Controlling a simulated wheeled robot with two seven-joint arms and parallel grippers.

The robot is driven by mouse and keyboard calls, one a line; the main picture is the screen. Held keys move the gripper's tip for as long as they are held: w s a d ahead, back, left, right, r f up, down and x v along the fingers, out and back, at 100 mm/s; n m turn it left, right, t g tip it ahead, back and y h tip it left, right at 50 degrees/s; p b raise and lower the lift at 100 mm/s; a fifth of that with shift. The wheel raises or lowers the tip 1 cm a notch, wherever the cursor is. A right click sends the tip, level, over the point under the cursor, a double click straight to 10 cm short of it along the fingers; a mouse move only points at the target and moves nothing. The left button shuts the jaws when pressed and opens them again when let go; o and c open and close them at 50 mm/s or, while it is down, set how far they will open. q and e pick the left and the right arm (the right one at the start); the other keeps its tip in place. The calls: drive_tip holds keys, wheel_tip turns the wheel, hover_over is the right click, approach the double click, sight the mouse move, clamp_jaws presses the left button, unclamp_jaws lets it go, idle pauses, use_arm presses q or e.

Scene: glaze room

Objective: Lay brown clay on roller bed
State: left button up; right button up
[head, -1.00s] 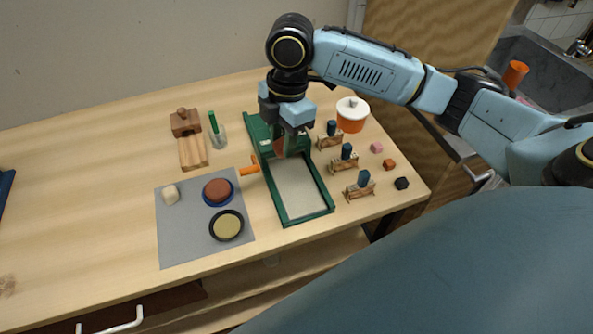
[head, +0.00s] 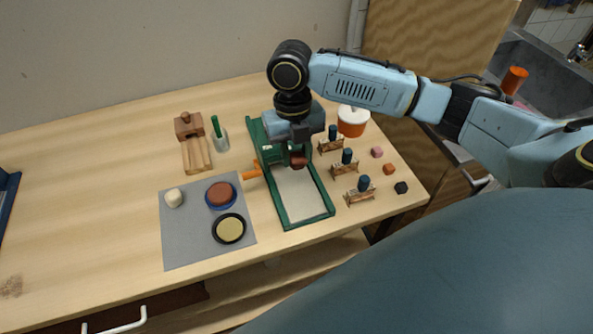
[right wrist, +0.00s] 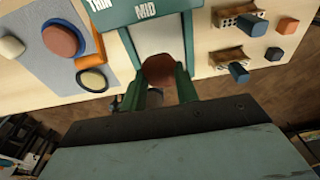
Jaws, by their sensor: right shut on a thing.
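The roller bed has a green frame and a pale flat bed (head: 304,199), at the right half of the table. My right gripper (head: 296,158) is over the far part of this bed and shut on a reddish-brown lump, the brown clay (head: 299,162). In the right wrist view the clay (right wrist: 159,69) sits between the two green fingers, in front of the pale bed (right wrist: 158,38). Whether the clay touches the bed I cannot tell. My left gripper is not in view.
A grey mat (head: 176,240) at left holds a cream lump (head: 174,197), a red-brown disc (head: 221,194) on a blue dish and a black-rimmed yellow dish (head: 229,229). Wooden stands (head: 359,192) and small coloured pieces (head: 389,169) lie right of the bed. An orange pot (head: 352,122) stands behind.

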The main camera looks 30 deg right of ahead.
wheel_tip(320, 180, down, 7)
drive_tip(key=shift+r, duration=0.1)
idle(0.4)
drive_tip(key=o, duration=1.1)
drive_tip(key=r, duration=0.4)
drive_tip(key=w+r, duration=0.1)
drive_tip(key=r, duration=0.7)
drive_tip(key=shift+w+d, duration=0.15)
drive_tip(key=shift+w, duration=0.05)
